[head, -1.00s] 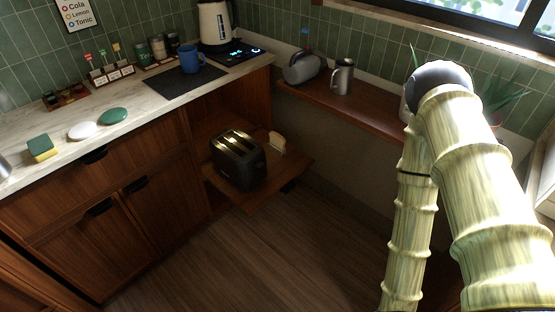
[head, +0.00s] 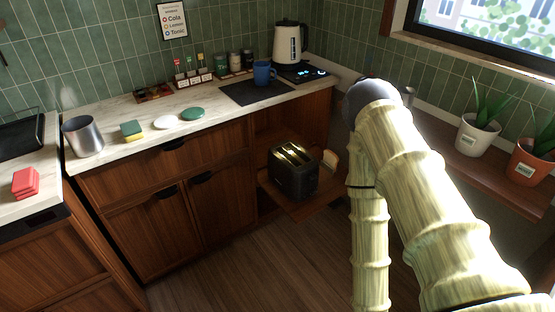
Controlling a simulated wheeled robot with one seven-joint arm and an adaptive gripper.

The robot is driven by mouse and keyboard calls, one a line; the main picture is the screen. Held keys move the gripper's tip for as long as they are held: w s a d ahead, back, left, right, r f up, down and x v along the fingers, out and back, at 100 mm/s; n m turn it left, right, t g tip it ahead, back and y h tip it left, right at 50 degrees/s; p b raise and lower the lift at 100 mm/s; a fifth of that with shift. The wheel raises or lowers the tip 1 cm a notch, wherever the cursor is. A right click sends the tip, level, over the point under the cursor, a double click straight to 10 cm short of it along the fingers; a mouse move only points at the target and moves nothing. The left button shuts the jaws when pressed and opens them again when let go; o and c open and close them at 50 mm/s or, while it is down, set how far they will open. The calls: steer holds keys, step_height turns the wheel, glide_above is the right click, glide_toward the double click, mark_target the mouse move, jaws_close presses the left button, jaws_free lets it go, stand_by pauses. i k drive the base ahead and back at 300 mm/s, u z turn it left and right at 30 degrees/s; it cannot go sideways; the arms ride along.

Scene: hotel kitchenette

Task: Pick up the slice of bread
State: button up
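A pale slice of bread (head: 330,161), as it appears, stands upright at the right of a black toaster (head: 292,176), close to my arm's edge in the head view. The toaster sits on a low wooden pull-out shelf (head: 316,208) below the counter. Its slots look lit or yellowish inside; I cannot tell whether they hold anything. My arm, with its bamboo-like links, fills the right middle of the view. My gripper is not visible.
The marble counter (head: 105,160) holds a metal cup (head: 83,137), a sponge (head: 132,131), a blue mug (head: 263,73) and a kettle (head: 289,43). Potted plants (head: 477,136) stand on the right-hand ledge. The wooden floor (head: 240,270) before the toaster is clear.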

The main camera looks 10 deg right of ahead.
mark_target(331, 158)
steer(key=u, duration=1.3)
steer(key=i, duration=1.55)
steer(key=z, duration=0.8)
